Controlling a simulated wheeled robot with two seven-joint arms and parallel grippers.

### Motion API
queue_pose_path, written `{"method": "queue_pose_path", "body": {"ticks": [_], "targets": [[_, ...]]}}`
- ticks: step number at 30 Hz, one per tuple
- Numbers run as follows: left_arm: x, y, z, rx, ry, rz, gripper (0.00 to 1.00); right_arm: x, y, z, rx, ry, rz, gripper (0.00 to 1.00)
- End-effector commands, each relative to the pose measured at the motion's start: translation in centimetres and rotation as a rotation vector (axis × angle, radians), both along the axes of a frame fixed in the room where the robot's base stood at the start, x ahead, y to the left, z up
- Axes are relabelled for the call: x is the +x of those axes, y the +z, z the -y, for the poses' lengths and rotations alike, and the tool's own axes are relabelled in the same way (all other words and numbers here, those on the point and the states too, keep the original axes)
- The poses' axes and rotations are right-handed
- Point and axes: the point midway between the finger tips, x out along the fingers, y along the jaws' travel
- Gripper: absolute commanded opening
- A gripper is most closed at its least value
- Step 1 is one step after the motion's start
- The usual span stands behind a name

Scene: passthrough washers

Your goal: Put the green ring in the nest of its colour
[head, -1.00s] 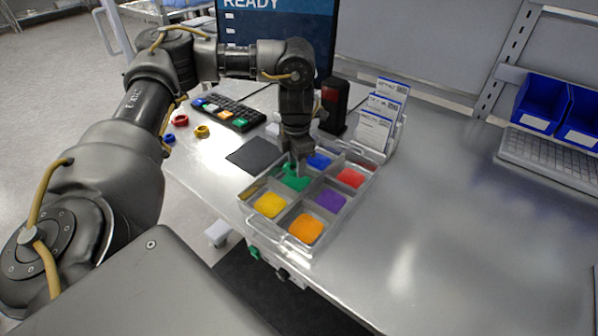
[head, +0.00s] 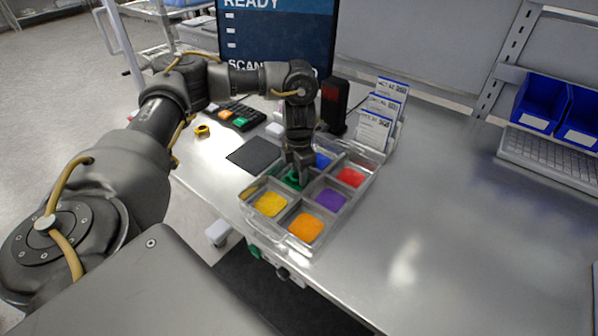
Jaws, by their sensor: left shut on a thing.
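A clear tray (head: 255,228) holds nests of several colours: yellow (head: 270,204), orange (head: 306,227), purple (head: 331,199), red (head: 350,177), blue (head: 322,160) and green (head: 290,180). My left gripper (head: 301,181) points down into the green nest's compartment, at the tray's left back. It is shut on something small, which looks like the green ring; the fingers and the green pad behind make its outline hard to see. I cannot tell if the ring touches the nest floor. My right gripper is not in view.
A yellow ring (head: 202,131) lies at the table's left. A dark mat (head: 254,155) and a keypad with coloured keys (head: 240,121) are left of the tray. A card holder (head: 376,130) and a black device (head: 334,105) stand behind it.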

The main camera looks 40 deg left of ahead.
Motion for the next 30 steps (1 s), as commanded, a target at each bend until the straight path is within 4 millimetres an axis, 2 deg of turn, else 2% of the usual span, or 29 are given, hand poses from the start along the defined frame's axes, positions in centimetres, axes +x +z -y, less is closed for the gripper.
{"method": "queue_pose_path", "body": {"ticks": [3,4,8,16,20,23,30], "targets": [[0.0,-0.5,0.0,0.0,0.0,-0.001,0.11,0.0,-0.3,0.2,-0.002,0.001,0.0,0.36],[0.0,-0.3,0.0,0.0,0.0,0.0,0.4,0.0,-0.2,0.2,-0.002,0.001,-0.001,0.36],[0.0,-0.3,0.0,0.0,0.0,0.0,0.57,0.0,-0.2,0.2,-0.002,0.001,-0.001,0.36],[0.0,-0.2,0.0,0.0,0.0,0.0,0.58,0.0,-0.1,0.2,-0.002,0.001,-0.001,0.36],[0.1,0.6,0.0,0.0,-0.001,0.002,0.58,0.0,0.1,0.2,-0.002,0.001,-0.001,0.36],[0.1,2.0,0.0,0.001,-0.003,0.005,0.58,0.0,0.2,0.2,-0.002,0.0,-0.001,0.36],[0.1,6.8,0.0,0.001,-0.002,0.005,0.58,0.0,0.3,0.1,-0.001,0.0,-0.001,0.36]]}}
